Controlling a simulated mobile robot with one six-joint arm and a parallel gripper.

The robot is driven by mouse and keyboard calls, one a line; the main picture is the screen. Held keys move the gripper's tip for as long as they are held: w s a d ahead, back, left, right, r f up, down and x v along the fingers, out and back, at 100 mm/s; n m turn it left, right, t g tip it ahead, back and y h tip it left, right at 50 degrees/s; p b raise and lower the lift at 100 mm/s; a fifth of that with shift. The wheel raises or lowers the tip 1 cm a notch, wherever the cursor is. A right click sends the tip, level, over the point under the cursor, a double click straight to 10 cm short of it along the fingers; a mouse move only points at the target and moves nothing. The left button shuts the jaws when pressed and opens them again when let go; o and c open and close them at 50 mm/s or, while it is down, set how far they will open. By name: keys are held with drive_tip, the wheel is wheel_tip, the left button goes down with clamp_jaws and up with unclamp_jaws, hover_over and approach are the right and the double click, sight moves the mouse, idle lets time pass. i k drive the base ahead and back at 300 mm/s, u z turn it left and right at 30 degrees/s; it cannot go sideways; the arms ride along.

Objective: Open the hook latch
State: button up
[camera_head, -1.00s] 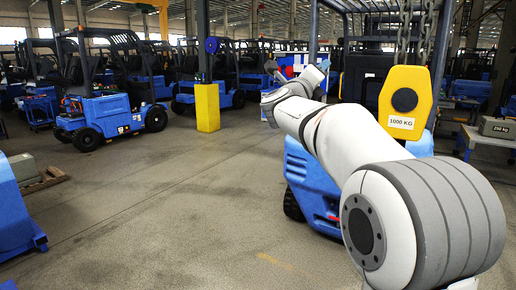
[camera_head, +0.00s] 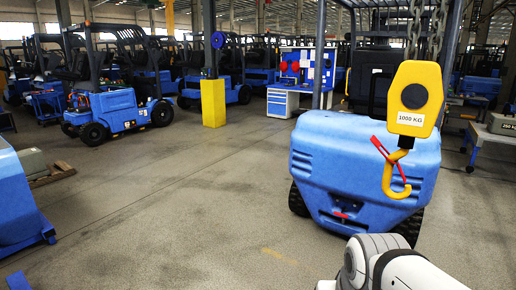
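A yellow hook block (camera_head: 414,92) marked "1000 KG" hangs on chains at the right of the head view. Its yellow hook (camera_head: 392,183) hangs below the block, in front of the blue forklift. A red latch (camera_head: 388,157) sits at the hook; its upper left end stands out to the left of the hook and its lower part reaches across the hook's opening. My arm shows at the bottom right, well below the hook. My gripper is out of the frame.
A blue forklift (camera_head: 350,165) stands right behind the hook. A yellow post (camera_head: 213,103) and a workbench (camera_head: 283,100) are farther back. A table with a grey weight (camera_head: 503,125) stands at the right edge. The floor at centre left is clear.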

sight(373, 140)
drive_tip(key=u, duration=0.9)
drive_tip(key=k, duration=1.05)
drive_tip(key=z, duration=0.95)
drive_tip(key=i, duration=1)
drive_tip(key=z, duration=0.05)
